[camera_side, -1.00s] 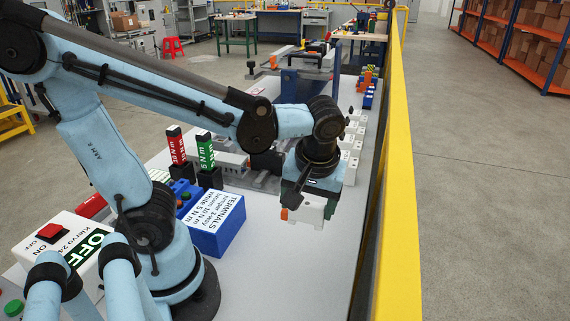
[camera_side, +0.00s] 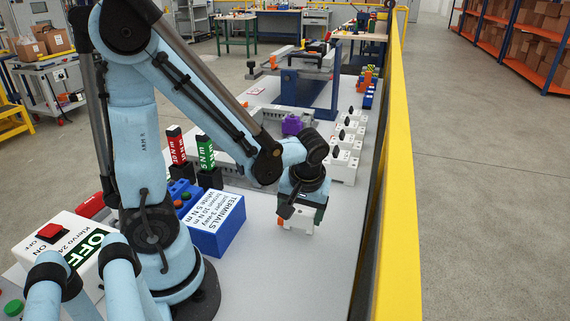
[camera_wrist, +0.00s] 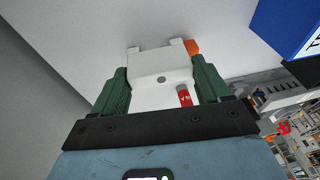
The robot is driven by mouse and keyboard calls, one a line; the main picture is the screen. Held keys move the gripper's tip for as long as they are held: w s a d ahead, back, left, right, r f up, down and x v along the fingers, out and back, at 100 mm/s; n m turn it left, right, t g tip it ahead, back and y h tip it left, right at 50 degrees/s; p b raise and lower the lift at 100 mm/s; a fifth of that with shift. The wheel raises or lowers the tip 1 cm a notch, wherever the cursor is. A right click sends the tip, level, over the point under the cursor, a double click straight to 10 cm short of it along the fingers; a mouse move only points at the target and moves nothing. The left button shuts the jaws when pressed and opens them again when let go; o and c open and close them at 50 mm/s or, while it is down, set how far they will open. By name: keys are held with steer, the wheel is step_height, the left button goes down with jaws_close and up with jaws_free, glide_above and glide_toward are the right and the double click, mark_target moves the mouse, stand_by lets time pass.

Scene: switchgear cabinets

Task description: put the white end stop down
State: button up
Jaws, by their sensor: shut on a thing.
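The white end stop (camera_side: 300,221) is between the fingers of my gripper (camera_side: 303,208), low over the grey table right of the blue TERMINALS box. I cannot tell whether its underside touches the table. In the wrist view, the green fingers of my gripper (camera_wrist: 160,90) are shut on both sides of the white end stop (camera_wrist: 160,63). An orange piece shows at its upper right corner, and a small red marked piece shows near the right finger.
The blue TERMINALS box (camera_side: 216,226) stands left of my gripper. Red (camera_side: 176,146) and green (camera_side: 205,153) torque tools stand behind it. A purple part (camera_side: 293,124) and a row of white devices (camera_side: 345,155) are farther back. A yellow rail (camera_side: 400,190) borders the right.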

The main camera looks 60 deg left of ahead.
steer(key=shift+f, duration=0.15)
steer(key=o, duration=1.1)
steer(key=shift+o, duration=0.2)
steer(key=d+r+m+t+h, duration=0.3)
steer(key=d+r+m+t, duration=0.3)
steer(key=r+m, duration=0.3)
steer(key=shift+r, duration=0.9)
steer(key=shift+w, duration=0.15)
